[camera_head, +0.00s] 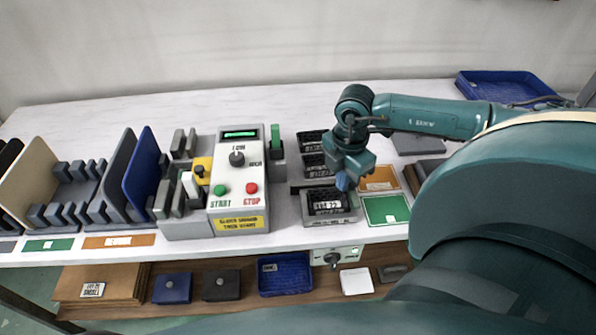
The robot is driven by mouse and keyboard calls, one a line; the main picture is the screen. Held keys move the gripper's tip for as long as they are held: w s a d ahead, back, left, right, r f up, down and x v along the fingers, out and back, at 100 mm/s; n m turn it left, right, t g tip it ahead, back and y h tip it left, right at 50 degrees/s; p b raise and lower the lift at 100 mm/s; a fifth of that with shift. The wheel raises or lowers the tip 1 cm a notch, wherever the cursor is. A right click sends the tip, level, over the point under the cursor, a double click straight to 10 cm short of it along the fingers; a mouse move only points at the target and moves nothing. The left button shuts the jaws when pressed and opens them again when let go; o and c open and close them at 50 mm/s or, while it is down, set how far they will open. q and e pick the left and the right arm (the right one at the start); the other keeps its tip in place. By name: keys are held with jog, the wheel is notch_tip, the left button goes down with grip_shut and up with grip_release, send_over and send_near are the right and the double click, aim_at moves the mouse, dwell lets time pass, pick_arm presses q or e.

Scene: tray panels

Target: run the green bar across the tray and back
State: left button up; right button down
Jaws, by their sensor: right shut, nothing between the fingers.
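A green bar (276,137) stands upright in a grey block, just right of the control box. A dark tray with a white label (313,217) lies near the front edge of the table, right of the control box. My right gripper (343,184) points down over the back part of this tray. It is shut and holds nothing; I cannot tell whether it touches the tray. The gripper and wrist hide part of the tray. My left gripper is not in view.
The grey control box (239,200) has a dial and green and red buttons. Two more dark trays (311,141) lie behind the labelled tray. Green (385,212) and orange cards lie to its right. Racks with panels (141,166) stand at the left.

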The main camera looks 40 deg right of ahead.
jog(key=shift+a, duration=0.1)
jog(key=shift+w+a, duration=0.2)
jog(key=shift+a, duration=0.05)
notch_tip(320, 180, up, 7)
jog(key=p, duration=0.4)
dwell(0.5)
dwell(0.3)
